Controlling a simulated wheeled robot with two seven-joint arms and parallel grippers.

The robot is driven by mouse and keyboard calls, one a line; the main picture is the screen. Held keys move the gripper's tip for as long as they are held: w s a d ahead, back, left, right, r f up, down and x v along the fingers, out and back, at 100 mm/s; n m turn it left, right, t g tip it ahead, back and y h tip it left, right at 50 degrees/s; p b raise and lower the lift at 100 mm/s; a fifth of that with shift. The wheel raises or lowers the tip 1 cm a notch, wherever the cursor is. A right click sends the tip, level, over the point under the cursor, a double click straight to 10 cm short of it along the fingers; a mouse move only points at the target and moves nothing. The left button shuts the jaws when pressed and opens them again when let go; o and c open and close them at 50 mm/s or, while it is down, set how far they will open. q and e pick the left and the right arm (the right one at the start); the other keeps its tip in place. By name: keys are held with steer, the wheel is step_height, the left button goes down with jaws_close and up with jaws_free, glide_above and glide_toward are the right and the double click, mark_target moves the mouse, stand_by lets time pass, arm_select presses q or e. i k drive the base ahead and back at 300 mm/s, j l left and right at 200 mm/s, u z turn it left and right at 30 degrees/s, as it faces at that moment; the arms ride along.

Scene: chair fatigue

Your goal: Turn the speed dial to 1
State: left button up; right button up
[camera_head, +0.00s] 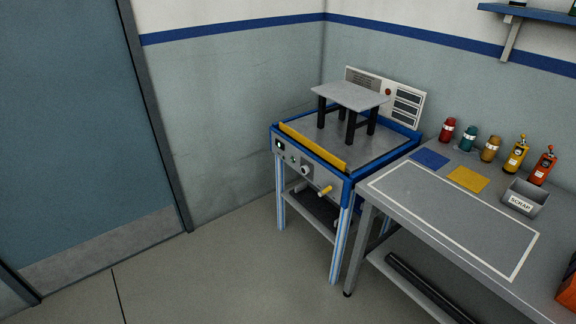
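A blue-framed test stand (347,196) stands in the room's corner. Its grey front panel carries a round light-coloured dial (306,170), which looks like the speed dial; its markings are too small to read. Left of the dial are a small dark switch (281,146) and another small control (293,160). A yellow-tipped handle (325,190) sticks out to the right of the dial. A small chair-like stool (349,96) with a grey top and dark legs stands on the stand's top plate. Neither of my grippers shows in this view.
A grey workbench (381,203) stands close at the right, with several coloured bottles, blue and yellow mats (468,179) and a scrap bin (524,198). A blue door (70,130) is at the left. The floor (215,270) before the stand is clear.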

mark_target(305, 170)
steer(key=i+j, duration=0.2)
steer(key=j, duration=0.15)
steer(key=i+j, duration=0.2)
steer(key=j, duration=0.2)
steer(key=i+j+z, duration=0.1)
steer(key=j, duration=0.25)
steer(key=i+j, duration=0.3)
steer(key=i+j+z, duration=0.1)
steer(key=j, duration=0.35)
steer(key=i+j, duration=0.25)
steer(key=j, duration=0.15)
steer(key=i+j, duration=0.15)
steer(key=j, duration=0.25)
steer(key=z, duration=0.05)
